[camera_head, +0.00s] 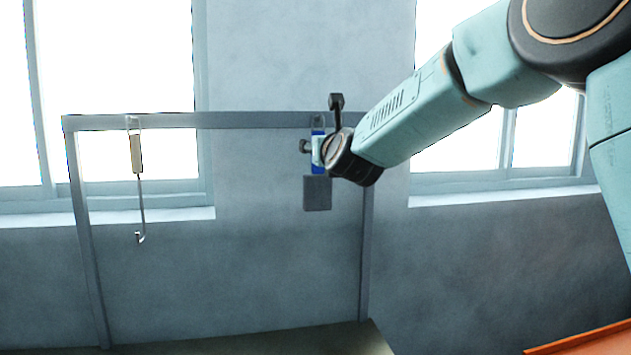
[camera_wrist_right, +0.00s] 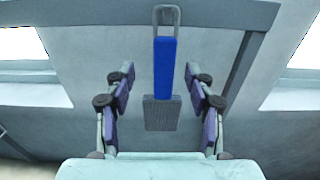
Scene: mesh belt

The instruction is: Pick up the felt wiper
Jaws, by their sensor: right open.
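The felt wiper hangs by a loop from the rail of a grey frame. It has a blue handle (camera_head: 318,166) and a grey felt pad (camera_head: 317,194) below it. In the right wrist view the blue handle (camera_wrist_right: 165,65) and the grey pad (camera_wrist_right: 162,113) hang upright between the fingers. My right gripper (camera_wrist_right: 161,95) is open, with one finger on each side of the wiper and clear gaps on both sides. In the head view my right wrist covers part of the handle. My left gripper is not in view.
The grey frame (camera_head: 230,120) has a rail and two posts. A hooked tool with a tan handle (camera_head: 136,153) hangs at its left. A wall with bright windows stands behind. A flat surface (camera_head: 250,342) lies below, and an orange edge (camera_head: 580,341) is at lower right.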

